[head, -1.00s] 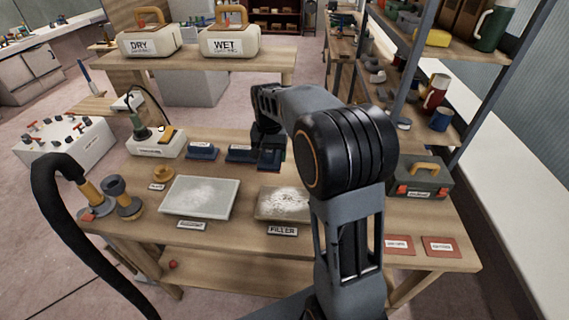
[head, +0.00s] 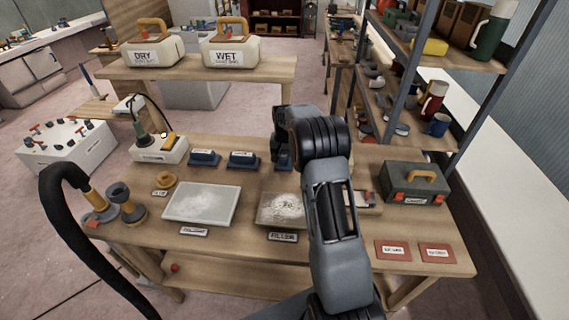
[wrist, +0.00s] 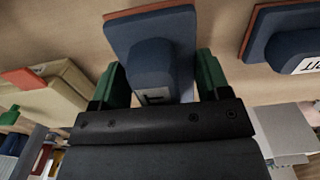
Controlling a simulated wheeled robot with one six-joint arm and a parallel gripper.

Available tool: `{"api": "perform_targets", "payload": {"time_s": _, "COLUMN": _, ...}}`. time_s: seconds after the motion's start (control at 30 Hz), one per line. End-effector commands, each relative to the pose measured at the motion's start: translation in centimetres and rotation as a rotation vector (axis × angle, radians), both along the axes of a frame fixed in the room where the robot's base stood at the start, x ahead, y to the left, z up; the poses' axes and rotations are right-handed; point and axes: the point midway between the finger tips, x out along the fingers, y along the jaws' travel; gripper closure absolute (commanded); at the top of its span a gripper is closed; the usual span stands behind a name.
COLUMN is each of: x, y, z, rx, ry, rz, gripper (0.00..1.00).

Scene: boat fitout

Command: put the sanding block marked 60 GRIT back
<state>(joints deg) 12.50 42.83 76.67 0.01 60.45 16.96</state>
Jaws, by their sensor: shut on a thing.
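My gripper (wrist: 161,80) is shut on a blue sanding block (wrist: 152,40) with a reddish underside, its green fingers on either side of the grip. The block's label is mostly hidden by the gripper, so I cannot read it. In the head view the held block (head: 283,161) shows partly below my gripper, at the back of the workbench. I cannot tell whether it touches the bench. Two similar blue blocks stand to its left, one nearer (head: 243,160) and one farther (head: 204,158). Their labels are too small to read.
A pale sheet (head: 202,203) and a filler tray (head: 279,209) lie at the front of the workbench (head: 225,244). A toolbox (head: 414,183) stands to the right, near shelf posts. Two red cards (head: 393,250) lie front right. A sander stand (head: 160,150) is back left.

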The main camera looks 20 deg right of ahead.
Motion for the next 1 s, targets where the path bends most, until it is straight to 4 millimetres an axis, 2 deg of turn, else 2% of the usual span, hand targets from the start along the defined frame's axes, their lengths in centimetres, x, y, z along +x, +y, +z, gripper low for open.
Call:
{"api": "perform_targets", "payload": {"time_s": 0.2, "x": 0.0, "y": 0.0, "z": -2.7, "rx": 0.000, "ry": 0.001, "rz": 0.000, "gripper": 0.56}}
{"api": "perform_targets", "payload": {"time_s": 0.63, "x": 0.0, "y": 0.0, "z": -3.5, "rx": 0.000, "ry": 0.000, "rz": 0.000, "gripper": 0.56}}
{"api": "perform_targets", "payload": {"time_s": 0.67, "x": 0.0, "y": 0.0, "z": -3.3, "rx": 0.000, "ry": 0.000, "rz": 0.000, "gripper": 0.27}}
{"api": "perform_targets", "payload": {"time_s": 0.9, "x": 0.0, "y": 0.0, "z": -3.3, "rx": 0.000, "ry": 0.001, "rz": 0.000, "gripper": 0.05}}
{"api": "perform_targets", "payload": {"time_s": 1.0, "x": 0.0, "y": 0.0, "z": -3.3, "rx": 0.000, "ry": 0.001, "rz": 0.000, "gripper": 0.05}}
